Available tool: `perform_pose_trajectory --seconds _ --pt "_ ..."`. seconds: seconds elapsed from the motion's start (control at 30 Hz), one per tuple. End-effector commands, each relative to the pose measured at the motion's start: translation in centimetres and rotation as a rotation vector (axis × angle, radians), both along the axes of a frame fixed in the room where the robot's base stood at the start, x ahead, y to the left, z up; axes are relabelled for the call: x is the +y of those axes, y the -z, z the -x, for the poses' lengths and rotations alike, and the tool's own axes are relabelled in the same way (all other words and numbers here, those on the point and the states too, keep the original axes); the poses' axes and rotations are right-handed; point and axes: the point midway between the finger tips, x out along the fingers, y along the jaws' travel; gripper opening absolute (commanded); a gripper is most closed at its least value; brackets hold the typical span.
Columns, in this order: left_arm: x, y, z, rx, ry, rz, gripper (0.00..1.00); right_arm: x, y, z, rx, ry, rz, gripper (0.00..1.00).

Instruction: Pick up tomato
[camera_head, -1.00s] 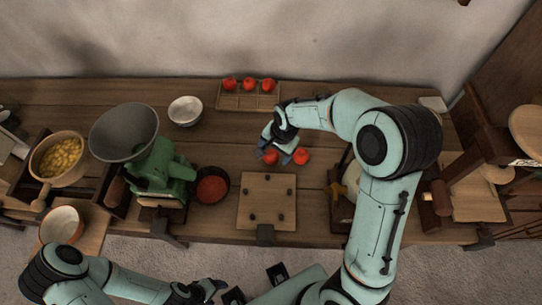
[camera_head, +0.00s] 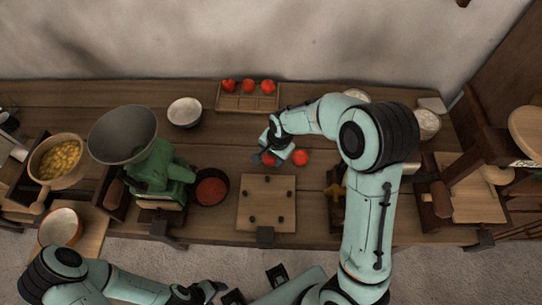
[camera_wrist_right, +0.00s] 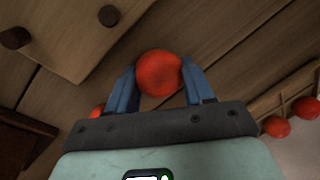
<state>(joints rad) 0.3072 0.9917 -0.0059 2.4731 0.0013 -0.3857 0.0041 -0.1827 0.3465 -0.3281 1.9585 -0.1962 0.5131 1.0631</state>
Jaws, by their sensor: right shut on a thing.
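In the right wrist view a red tomato (camera_wrist_right: 158,73) sits between the two blue fingers of my right gripper (camera_wrist_right: 160,84), which is shut on it. In the head view my right gripper (camera_head: 270,157) is over the table, and the held tomato is mostly hidden by it. Another tomato (camera_head: 301,158) lies on the table just to its right. Several more tomatoes (camera_head: 248,86) stand in a row on a wooden tray (camera_head: 248,103) at the back. My left gripper (camera_head: 222,294) is low at the front; its fingers are too unclear to read.
A wooden board with pegs (camera_head: 267,202) lies in front of my right gripper. A dark bowl with red contents (camera_head: 212,187), a green machine with a grey bowl (camera_head: 160,173), and a small white bowl (camera_head: 185,112) stand to the left.

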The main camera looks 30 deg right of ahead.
Motion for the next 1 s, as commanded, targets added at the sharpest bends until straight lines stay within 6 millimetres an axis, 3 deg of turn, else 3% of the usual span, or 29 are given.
perform_pose_trajectory --seconds 0.27,0.37,0.7,1.0 --pt "0.0 -0.4 -0.2 -0.002 0.000 0.000 0.68 0.0 -2.6 -0.2 -0.007 0.001 0.000 0.20" --pt "0.0 -0.7 -0.4 -0.005 0.001 0.000 0.68 0.0 -4.7 -0.2 -0.008 -0.002 0.000 0.20" --pt "0.0 -2.1 -1.4 -0.016 0.000 0.000 0.68 0.0 -14.5 -0.2 -0.009 0.000 -0.001 0.20" --pt "0.0 -2.8 -1.9 -0.021 0.000 0.000 0.68 0.0 -19.3 -0.1 -0.003 -0.001 0.000 0.20"
